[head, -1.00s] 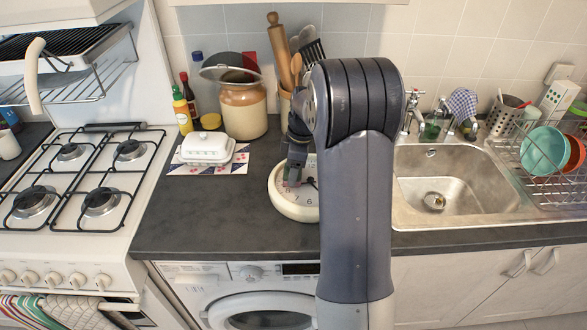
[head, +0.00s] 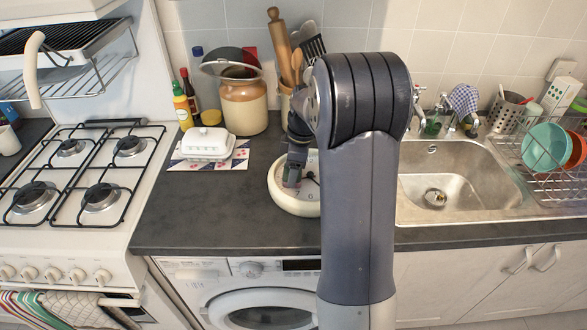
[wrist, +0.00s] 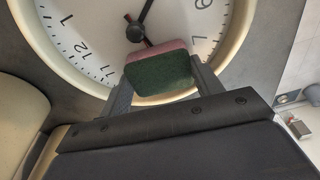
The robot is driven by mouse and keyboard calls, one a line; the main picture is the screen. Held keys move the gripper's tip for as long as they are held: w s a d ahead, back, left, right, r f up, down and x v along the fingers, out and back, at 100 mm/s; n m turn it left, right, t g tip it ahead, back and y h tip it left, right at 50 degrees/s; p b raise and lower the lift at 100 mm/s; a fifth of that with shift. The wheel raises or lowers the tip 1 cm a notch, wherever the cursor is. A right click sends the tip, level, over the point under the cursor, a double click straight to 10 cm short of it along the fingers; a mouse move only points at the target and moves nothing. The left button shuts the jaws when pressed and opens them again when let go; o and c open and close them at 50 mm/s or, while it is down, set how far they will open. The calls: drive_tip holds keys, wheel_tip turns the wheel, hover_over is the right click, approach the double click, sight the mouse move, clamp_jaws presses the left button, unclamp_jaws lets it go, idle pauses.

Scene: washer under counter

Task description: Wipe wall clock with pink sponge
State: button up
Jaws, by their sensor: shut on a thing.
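The wall clock (head: 279,201) lies face up on the counter, with a cream rim and white dial. My arm hides its right part in the head view. In the wrist view the clock (wrist: 89,50) fills the upper part, with black numerals and dark hands. My gripper (head: 291,180) is over the left part of the dial. In the wrist view my gripper (wrist: 160,80) is shut on the sponge (wrist: 160,70), which has a pink layer and a dark green layer. The sponge overlaps the dial and rim there. I cannot tell whether it touches the dial.
The sink (head: 460,180) is at right and the gas hob (head: 75,175) at left. The counter front left of the clock is clear.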

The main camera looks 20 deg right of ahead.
drive_tip(key=shift+w+d, duration=0.5)
drive_tip(key=shift+w, duration=0.4)
drive_tip(key=shift+s+a, duration=0.35)
drive_tip(key=shift+s, duration=0.3)
drive_tip(key=shift+s+a, duration=0.35)
drive_tip(key=shift+s, duration=0.25)
drive_tip(key=shift+w+d, duration=0.35)
drive_tip(key=shift+w, duration=0.25)
drive_tip(key=shift+w+d, duration=0.3)
drive_tip(key=shift+w, duration=0.3)
drive_tip(key=shift+s+a+f, duration=0.1)
drive_tip(key=shift+s, duration=0.1)
drive_tip(key=shift+s+a, duration=0.3)
drive_tip(key=shift+s, duration=0.25)
drive_tip(key=shift+s+a, duration=0.25)
drive_tip(key=shift+s, duration=0.25)
drive_tip(key=shift+r, duration=0.25)
wheel_tip(320, 180, up, 9)
drive_tip(key=p, duration=0.6)
